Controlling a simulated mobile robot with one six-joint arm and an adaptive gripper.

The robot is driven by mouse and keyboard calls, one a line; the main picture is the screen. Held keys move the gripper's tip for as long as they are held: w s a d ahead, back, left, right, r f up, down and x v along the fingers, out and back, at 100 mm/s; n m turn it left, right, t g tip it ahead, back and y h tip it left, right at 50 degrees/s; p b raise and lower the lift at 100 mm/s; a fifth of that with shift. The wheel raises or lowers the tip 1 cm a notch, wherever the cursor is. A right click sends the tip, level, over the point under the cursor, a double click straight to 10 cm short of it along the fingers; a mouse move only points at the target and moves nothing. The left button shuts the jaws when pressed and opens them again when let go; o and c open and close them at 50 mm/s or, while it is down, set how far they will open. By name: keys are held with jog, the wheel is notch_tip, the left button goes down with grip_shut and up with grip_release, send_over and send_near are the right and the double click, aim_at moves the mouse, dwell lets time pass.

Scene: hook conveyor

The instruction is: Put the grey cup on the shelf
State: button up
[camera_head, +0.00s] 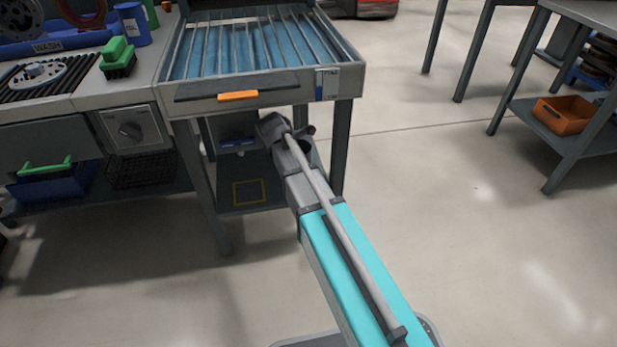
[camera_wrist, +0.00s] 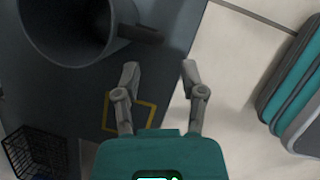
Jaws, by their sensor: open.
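A dark grey cup (camera_wrist: 125,22) shows large at the upper left of the wrist view, cut off by the frame. Its dark open mouth faces the camera and its handle (camera_wrist: 142,34) points right. My gripper (camera_wrist: 160,67) is open, its fingers apart with nothing between them. The cup lies beyond and left of the fingertips, apart from them; I cannot tell what it rests on. The low grey shelf (camera_head: 228,203) under the roller table bears a yellow square outline (camera_head: 249,190). The shelf also shows in the wrist view (camera_wrist: 75,90).
The roller table (camera_head: 310,82) with an orange handle stands over the shelf, its legs at either side. A black wire basket (camera_head: 145,170) and blue bin (camera_head: 55,182) are left. An orange bin (camera_head: 563,115) is on the right rack. Floor between is clear.

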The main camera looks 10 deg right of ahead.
jog(key=s+d+m+g+y, duration=0.1)
jog(key=s+d+m+y, duration=0.1)
jog(key=s+m, duration=0.7)
jog(key=s+d+f+m+g+y, duration=0.1)
jog(key=s+d+m+y, duration=0.1)
jog(key=s+m, duration=0.8)
jog(key=m, duration=0.2)
jog(key=shift+d+f+m, duration=0.2)
jog(key=shift+f+m, duration=0.05)
jog(key=shift+m, duration=0.15)
jog(key=shift+s, duration=0.1)
jog(key=shift+c, duration=0.3)
